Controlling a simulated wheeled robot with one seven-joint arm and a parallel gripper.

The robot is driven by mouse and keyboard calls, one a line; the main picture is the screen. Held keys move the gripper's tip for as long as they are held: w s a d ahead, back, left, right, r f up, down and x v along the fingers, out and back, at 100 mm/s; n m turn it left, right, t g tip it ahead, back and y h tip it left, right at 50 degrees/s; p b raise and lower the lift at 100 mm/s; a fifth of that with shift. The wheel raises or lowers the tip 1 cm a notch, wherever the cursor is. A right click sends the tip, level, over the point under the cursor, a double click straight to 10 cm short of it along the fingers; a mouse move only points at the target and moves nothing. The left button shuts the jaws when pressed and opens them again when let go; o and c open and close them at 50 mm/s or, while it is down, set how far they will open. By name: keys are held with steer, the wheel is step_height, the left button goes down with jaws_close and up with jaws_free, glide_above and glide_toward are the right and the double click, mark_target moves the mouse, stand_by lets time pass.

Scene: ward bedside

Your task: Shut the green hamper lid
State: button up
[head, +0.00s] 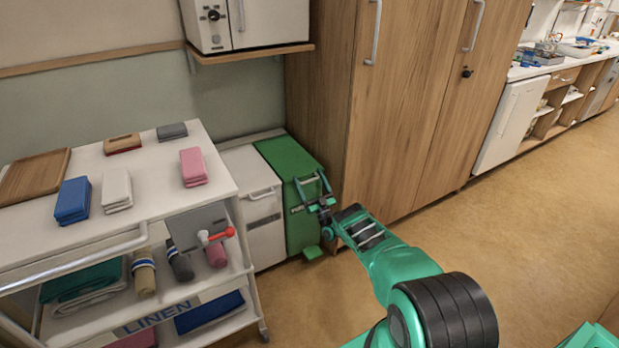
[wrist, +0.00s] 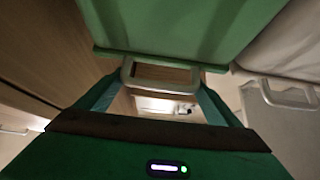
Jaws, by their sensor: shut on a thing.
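The green hamper (head: 299,224) stands on the floor between a white hamper and the tall wooden cupboard. Its green lid (head: 284,155) looks close to level on top; I cannot tell whether a gap remains under it. In the wrist view the lid (wrist: 180,30) fills the top, with a pale handle (wrist: 160,85) at its edge. My gripper (head: 313,184) is at the front of the hamper, at the lid's front edge. In the wrist view its fingers reach to the handle, and it is shut on it. The exact contact is hard to see.
A white hamper (head: 256,215) stands close on the left. A linen trolley (head: 150,210) with folded cloths is further left. The wooden cupboard (head: 400,110) stands close on the right. The floor (head: 530,220) to the right is clear.

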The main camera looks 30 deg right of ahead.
steer(key=shift+s+d+f, duration=0.1)
steer(key=shift+s+f, duration=0.1)
steer(key=shift+f, duration=1.05)
steer(key=o, duration=1.1)
steer(key=shift+d, duration=0.1)
steer(key=shift+o, duration=0.7)
steer(key=shift+f, duration=0.1)
steer(key=shift+w+r, duration=0.1)
steer(key=shift+r, duration=0.15)
steer(key=v, duration=1)
steer(key=shift+s+f, duration=0.25)
steer(key=shift+s, duration=0.05)
